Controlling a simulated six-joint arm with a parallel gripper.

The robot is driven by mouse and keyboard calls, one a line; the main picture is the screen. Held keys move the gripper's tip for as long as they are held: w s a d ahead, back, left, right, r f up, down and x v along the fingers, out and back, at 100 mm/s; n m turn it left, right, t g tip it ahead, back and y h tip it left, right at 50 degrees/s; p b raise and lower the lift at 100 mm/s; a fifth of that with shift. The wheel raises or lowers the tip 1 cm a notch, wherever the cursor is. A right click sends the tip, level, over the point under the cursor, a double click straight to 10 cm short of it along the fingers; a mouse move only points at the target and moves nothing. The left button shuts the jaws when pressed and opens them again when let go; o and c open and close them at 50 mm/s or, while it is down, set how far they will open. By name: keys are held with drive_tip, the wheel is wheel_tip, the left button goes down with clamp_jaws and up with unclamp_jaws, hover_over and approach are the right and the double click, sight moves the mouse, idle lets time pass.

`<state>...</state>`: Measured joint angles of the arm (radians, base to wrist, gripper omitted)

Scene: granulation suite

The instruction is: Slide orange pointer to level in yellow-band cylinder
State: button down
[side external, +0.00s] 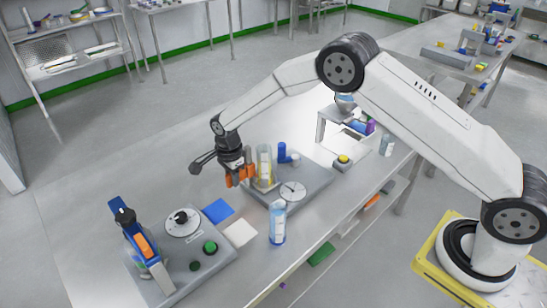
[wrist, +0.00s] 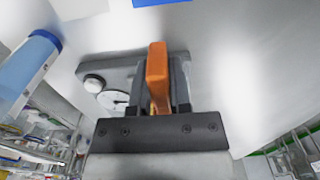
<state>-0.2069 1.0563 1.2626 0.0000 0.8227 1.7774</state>
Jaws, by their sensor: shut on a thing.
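A clear upright cylinder (side external: 264,160) with a yellowish tint stands on a grey base plate (side external: 318,181) in the side external view. My gripper (side external: 240,178) is just left of the cylinder, beside its lower half. It is shut on the orange pointer (wrist: 157,72), which shows between the dark jaws in the wrist view. In the side external view, orange also shows at the jaws, low beside the cylinder. The level in the cylinder and the pointer's tip cannot be made out clearly.
A round white dial (side external: 292,191) sits on the plate at the cylinder's right. A blue bottle (side external: 283,152) stands behind it, and a clear blue-tinted bottle (side external: 277,224) in front. Blue (side external: 218,211) and cream (side external: 240,233) squares lie left. A grey panel with a dial (side external: 182,222) is farther left.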

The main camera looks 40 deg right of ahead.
drive_tip(key=shift+r, duration=1.8)
idle(0.4)
drive_tip(key=c, duration=0.6)
unclamp_jaws()
drive_tip(key=shift+r, duration=3.45)
drive_tip(key=shift+s, duration=0.1)
